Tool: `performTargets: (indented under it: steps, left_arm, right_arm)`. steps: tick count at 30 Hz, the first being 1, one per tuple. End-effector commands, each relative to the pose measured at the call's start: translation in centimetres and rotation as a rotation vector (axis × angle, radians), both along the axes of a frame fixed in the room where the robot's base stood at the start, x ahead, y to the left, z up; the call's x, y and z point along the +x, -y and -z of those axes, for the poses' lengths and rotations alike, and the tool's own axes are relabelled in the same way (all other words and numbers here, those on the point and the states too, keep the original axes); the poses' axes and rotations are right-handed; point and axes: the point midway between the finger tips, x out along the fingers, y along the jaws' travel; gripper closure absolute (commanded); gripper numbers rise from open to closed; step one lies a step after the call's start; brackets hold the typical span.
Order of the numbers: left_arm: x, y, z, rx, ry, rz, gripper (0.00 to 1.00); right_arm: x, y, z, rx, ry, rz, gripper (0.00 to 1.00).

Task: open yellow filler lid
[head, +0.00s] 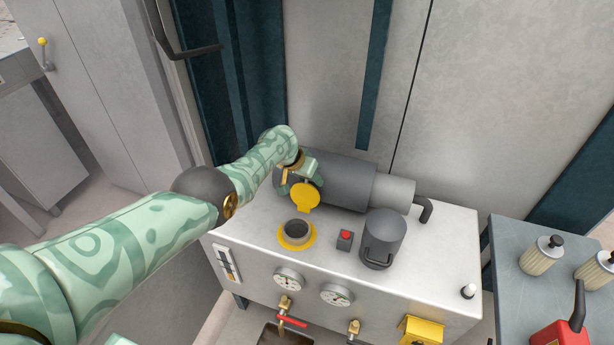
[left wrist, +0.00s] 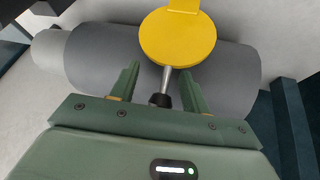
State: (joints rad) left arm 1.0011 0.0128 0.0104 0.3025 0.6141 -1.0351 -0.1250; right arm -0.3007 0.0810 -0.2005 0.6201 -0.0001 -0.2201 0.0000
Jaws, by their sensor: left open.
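The yellow filler lid (head: 306,197) is a round disc, tilted up off the filler neck (head: 297,231). The neck's dark round mouth shows open inside a yellow collar. The lid also shows in the left wrist view (left wrist: 178,36), just beyond my fingertips. My left gripper (head: 303,172) is behind the neck, close to the lid; in the left wrist view its two fingers (left wrist: 158,78) are apart. A short metal rod with a black end (left wrist: 161,92) shows between the fingers, below the lid. I cannot tell whether a finger touches the lid. My right gripper is not in view.
A grey motor cylinder (head: 345,182) lies behind the lid. A red button box (head: 345,240) and a dark grey canister (head: 383,238) stand right of the neck. Gauges (head: 337,294) and a red-handled valve (head: 291,320) are on the front. A side table (head: 510,262) holds filters and a red can.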

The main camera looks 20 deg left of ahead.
Motion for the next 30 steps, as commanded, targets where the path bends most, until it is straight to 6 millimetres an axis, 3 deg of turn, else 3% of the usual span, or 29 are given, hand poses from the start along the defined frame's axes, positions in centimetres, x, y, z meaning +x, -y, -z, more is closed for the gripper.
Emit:
performTargets:
  steps: [5,22,30]
  left_arm:
    - [-0.2,-0.2,-1.1,-0.001,0.002,0.0,0.54]
    - [-4.6,-2.8,-10.4,0.0,0.002,-0.001,0.54]
    - [-6.4,-3.9,-13.6,0.0,0.0,-0.001,0.54]
  right_arm:
    - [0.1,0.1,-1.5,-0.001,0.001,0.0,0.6]
    - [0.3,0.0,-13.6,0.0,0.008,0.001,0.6]
    - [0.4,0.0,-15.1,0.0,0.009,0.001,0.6]
